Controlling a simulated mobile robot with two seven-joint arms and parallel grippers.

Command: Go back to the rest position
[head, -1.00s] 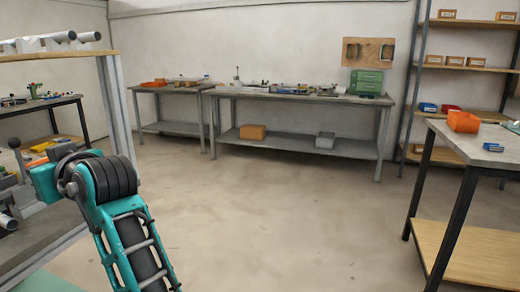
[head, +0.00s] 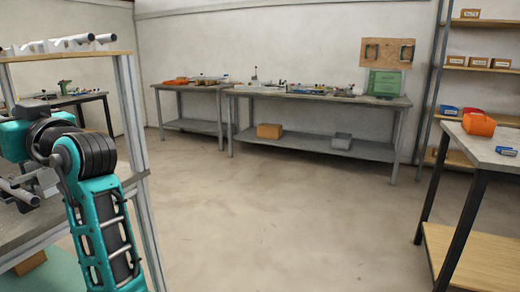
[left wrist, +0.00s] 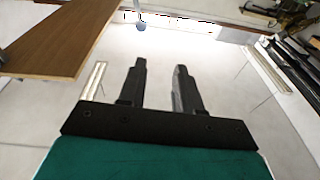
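My left gripper (left wrist: 160,67) shows in the left wrist view with its two dark fingers apart and nothing between them. Bare pale floor lies behind the fingers, and a brown board edge is at upper left. In the head view my teal and black left arm rises from the bottom left and bends at a black joint towards the left edge. Its fingers cannot be made out there. My right gripper is in neither view.
A metal-framed rack (head: 128,110) stands close beside my left arm. A workbench (head: 318,98) runs along the back wall. A table with an orange bin (head: 479,123) stands at right. The floor (head: 290,220) between them is clear.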

